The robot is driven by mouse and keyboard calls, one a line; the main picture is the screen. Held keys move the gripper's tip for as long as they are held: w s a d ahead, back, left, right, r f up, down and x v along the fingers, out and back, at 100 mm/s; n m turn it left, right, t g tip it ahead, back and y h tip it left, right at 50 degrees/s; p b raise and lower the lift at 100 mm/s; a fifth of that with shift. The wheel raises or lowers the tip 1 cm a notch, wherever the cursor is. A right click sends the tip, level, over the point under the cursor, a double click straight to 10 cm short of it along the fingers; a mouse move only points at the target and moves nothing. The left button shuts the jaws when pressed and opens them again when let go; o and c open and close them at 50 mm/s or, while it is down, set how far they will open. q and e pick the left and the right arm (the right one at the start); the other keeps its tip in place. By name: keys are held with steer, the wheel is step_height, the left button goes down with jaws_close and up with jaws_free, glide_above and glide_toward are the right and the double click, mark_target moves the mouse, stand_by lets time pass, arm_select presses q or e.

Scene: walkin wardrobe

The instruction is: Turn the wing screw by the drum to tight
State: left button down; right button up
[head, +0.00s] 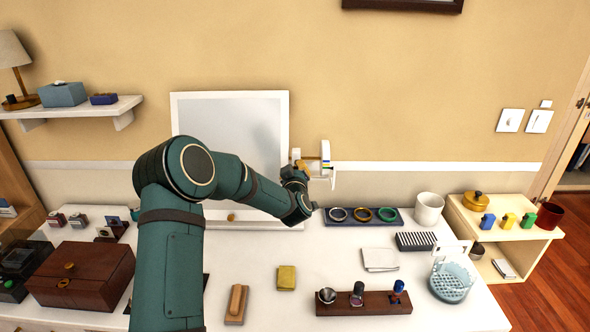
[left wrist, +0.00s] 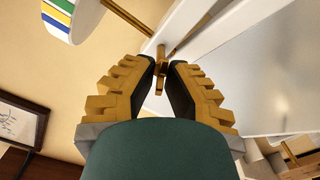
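The drum (head: 325,152) is a white piece with coloured bands on the wall by the white framed panel. It shows large at the top left of the left wrist view (left wrist: 60,20). The wing screw (left wrist: 160,72) is small and brass, on a white bracket beside the drum. My left gripper (head: 300,172) reaches up to it from the left. The fingers partly hide the screw. My right gripper is not in view.
A white dresser top (head: 330,260) lies below. It bears a ring tray (head: 363,216), a white cup (head: 429,208), a wooden bottle rack (head: 365,304) and a wooden box (head: 80,275). The framed panel (head: 230,97) stands close behind my left arm.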

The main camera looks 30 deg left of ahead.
arm_select(q)
steer(key=shift+r+m, duration=0.1)
steer(key=shift+m, duration=0.2)
steer(key=shift+w+d+m+b, duration=0.1)
steer(key=shift+m+b, duration=0.2)
steer(key=shift+m, duration=0.7)
steer(key=m, duration=0.2)
steer(key=shift+r+m, duration=0.1)
steer(key=shift+m, duration=0.2)
steer(key=m, duration=0.5)
steer(key=shift+w+d, duration=0.1)
steer(key=shift+d, duration=0.05)
steer(key=m+p, duration=0.1)
steer(key=m, duration=0.3)
steer(key=m+p, duration=0.1)
steer(key=m, duration=0.2)
steer(key=shift+d+m, duration=0.1)
steer(key=shift+m, duration=0.3)
steer(key=m+p, duration=0.1)
steer(key=m, duration=0.1)
steer(key=shift+w+m, duration=0.1)
steer(key=shift+m, duration=0.2)
steer(key=shift+f+m+p, duration=0.2)
steer(key=shift+m+p, duration=0.15)
steer(key=shift+m, duration=1.15)
